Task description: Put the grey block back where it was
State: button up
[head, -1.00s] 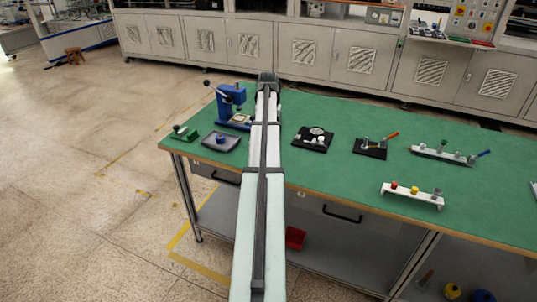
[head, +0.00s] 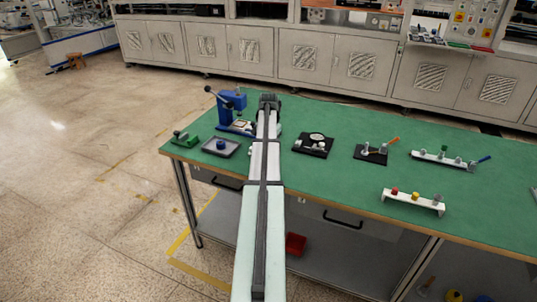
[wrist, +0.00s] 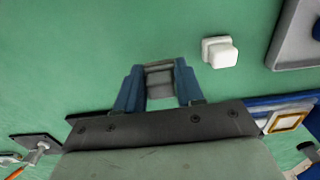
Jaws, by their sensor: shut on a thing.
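In the wrist view, my gripper (wrist: 159,68) has its blue fingers shut on the grey block (wrist: 160,82). The block sits between the two fingers over the green tabletop. I cannot tell whether it touches the table. A small white block (wrist: 219,51) stands on the table to the right of the fingers, apart from them. In the head view, my arm reaches over the table beside the blue press (head: 236,112). The arm hides the fingers and the grey block there.
To the right are black plates (head: 323,152) and (head: 372,157) and white racks (head: 437,159) and (head: 411,203). Green tabletop (head: 330,185) is clear at the front middle.

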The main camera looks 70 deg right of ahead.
jog(key=shift+f, duration=1.75)
jog(key=shift+f, duration=0.1)
jog(key=o, duration=1)
notch_tip(320, 180, up, 12)
jog(key=shift+r, duration=0.15)
